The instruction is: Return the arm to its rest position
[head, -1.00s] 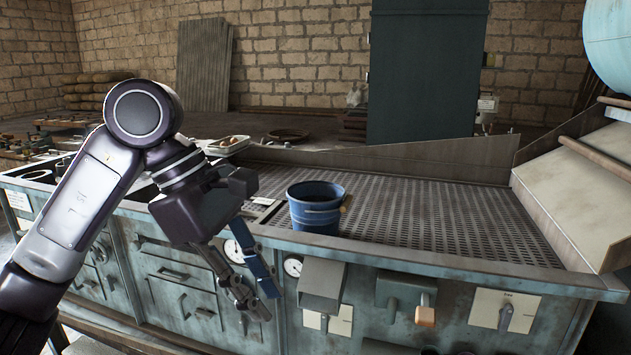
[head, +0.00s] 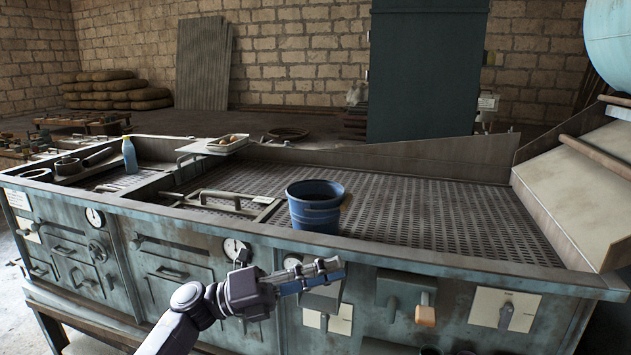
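My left arm (head: 185,318) comes in from the bottom, low in front of the machine bench. Its gripper (head: 338,271) points to the right in front of the bench's front panel, below the blue bucket. The fingers are seen nearly edge-on, one grey and one with a blue face. I see nothing clearly held, and the gap between them cannot be made out. My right gripper is not in view.
A blue bucket (head: 315,212) stands on the perforated bench top (head: 420,208) near its front edge. A blue bottle (head: 129,155) and a white tray (head: 222,145) stand further left. The front panel carries gauges, handles and a grey box (head: 322,298) close to the gripper.

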